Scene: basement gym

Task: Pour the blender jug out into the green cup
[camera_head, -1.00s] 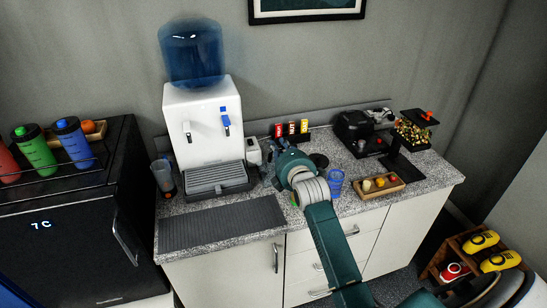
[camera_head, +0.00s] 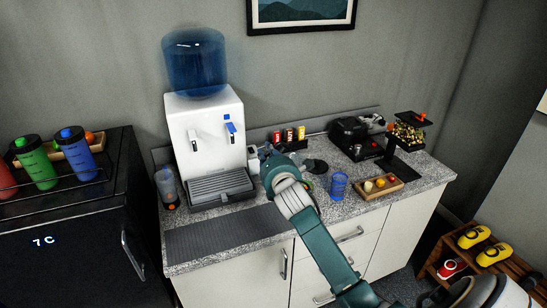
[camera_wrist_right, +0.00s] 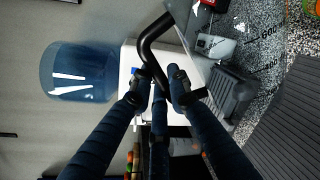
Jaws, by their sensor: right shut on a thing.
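My right gripper (camera_head: 268,160) is over the counter, just right of the water dispenser. In the right wrist view its fingers (camera_wrist_right: 160,88) are shut on the black handle of the blender jug (camera_wrist_right: 153,40). The jug's clear wall shows the marks 600 and 400. In the head view the jug is mostly hidden behind my gripper and wrist, so its tilt and content cannot be told. My left gripper is not in view.
The water dispenser (camera_head: 205,140) stands left of my gripper, with a ribbed dark mat (camera_head: 225,238) in front. A blue cup (camera_head: 338,186) and a wooden tray (camera_head: 396,186) with balls are on the right. A dark machine (camera_head: 352,138) stands behind them.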

